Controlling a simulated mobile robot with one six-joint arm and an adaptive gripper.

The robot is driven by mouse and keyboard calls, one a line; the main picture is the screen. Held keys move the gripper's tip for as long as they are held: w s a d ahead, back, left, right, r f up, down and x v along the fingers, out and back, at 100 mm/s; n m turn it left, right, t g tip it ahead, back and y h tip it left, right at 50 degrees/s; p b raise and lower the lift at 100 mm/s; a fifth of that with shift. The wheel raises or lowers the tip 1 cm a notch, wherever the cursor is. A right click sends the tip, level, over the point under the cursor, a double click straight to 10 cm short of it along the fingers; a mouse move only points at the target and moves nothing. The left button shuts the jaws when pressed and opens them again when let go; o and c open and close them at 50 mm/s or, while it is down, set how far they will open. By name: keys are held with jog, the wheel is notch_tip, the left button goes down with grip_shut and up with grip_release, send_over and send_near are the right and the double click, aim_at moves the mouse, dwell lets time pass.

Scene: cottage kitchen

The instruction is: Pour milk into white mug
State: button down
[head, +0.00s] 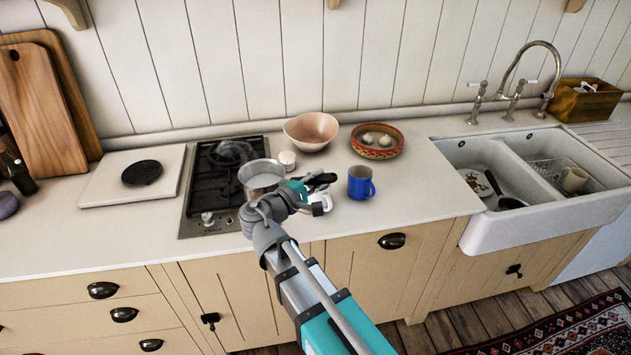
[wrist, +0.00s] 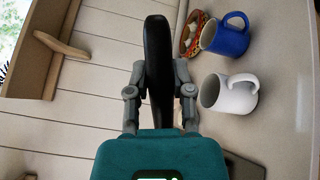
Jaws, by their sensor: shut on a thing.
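My gripper (head: 308,184) is shut on a black handle (wrist: 158,60), which fills the space between its fingers in the wrist view. The handle appears to belong to the metal saucepan (head: 262,174), just left of the gripper at the hob's right edge. I cannot tell whether the pan is lifted, and any milk in it is not clear. The white mug (head: 325,201) stands on the counter right of the gripper, mostly hidden behind it in the head view. The wrist view shows this white mug (wrist: 232,96) whole, apart from the gripper.
A blue mug (head: 361,183) stands right of the white mug. Behind are a pink bowl (head: 311,129), a patterned bowl (head: 377,151) and a small white pot (head: 287,160). The hob (head: 203,195) lies left and the sink (head: 550,213) right. Counter before the sink is clear.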

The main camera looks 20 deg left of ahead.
aim_at(321, 198)
jog(key=shift+a+f, duration=0.1)
jog(key=shift+a, duration=0.2)
jog(key=shift+w+a+f+m+g+h+b, duration=0.35)
jog(key=shift+w+f+h+b, duration=0.1)
jog(key=shift+f+b, duration=0.3)
jog(key=w+a+f+m+g+h+b, duration=0.5)
jog(key=f+m+g+h+b, duration=0.1)
jog(key=f+b, duration=0.3)
jog(key=shift+a+f+g+h+b, duration=0.15)
jog(key=shift+a+g+h+b, duration=0.25)
jog(key=shift+h, duration=0.35)
jog(key=shift+w+m, duration=0.1)
jog(key=shift+m, duration=0.15)
